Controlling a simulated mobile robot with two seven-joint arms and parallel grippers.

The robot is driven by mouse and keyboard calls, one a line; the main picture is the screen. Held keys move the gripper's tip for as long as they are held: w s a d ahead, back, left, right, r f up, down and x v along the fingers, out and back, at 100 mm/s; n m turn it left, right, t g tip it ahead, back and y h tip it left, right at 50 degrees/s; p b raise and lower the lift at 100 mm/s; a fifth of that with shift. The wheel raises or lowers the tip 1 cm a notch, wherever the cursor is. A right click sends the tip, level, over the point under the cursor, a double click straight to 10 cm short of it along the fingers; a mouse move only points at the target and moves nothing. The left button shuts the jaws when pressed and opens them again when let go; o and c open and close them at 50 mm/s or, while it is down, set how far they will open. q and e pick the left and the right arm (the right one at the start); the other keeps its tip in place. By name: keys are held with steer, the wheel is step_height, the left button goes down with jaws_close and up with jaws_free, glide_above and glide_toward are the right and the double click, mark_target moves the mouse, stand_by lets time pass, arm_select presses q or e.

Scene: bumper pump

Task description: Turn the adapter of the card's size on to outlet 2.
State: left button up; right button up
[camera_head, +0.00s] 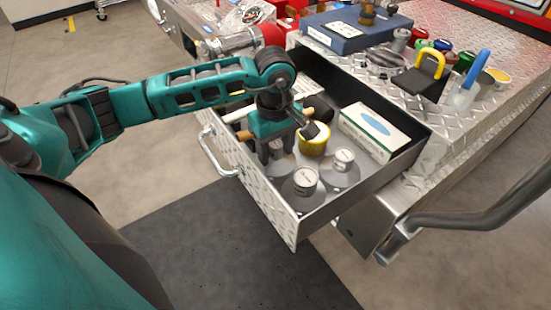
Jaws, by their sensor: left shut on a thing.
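My left gripper (277,152) reaches down into the open drawer (270,208). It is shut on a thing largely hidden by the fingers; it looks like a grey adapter. Two grey round adapters with white-topped caps stand in the drawer: one at the near corner (305,184), one behind it to the right (343,163). A white printed sheet, possibly the card (308,86), lies at the drawer's far end, partly hidden by my arm. A chrome pipe fitting (236,42) sits beyond the drawer; I cannot read any outlet number. My right gripper is not in view.
The drawer also holds a yellow roll (314,140) and a white-and-green box (373,132). A grey bar (480,215) crosses at right.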

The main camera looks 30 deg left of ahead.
arm_select(q)
steer(key=shift+s+f, duration=0.3)
steer(key=shift+f, duration=0.2)
steer(key=c, duration=0.4)
steer(key=shift+r, duration=0.35)
jaws_close()
steer(key=shift+w+r+p, duration=0.15)
steer(key=shift+r+p, duration=1.3)
steer(key=shift+r, duration=0.75)
steer(key=shift+w+r+p, duration=0.1)
steer(key=shift+r+p, duration=1.35)
steer(key=shift+r, duration=0.75)
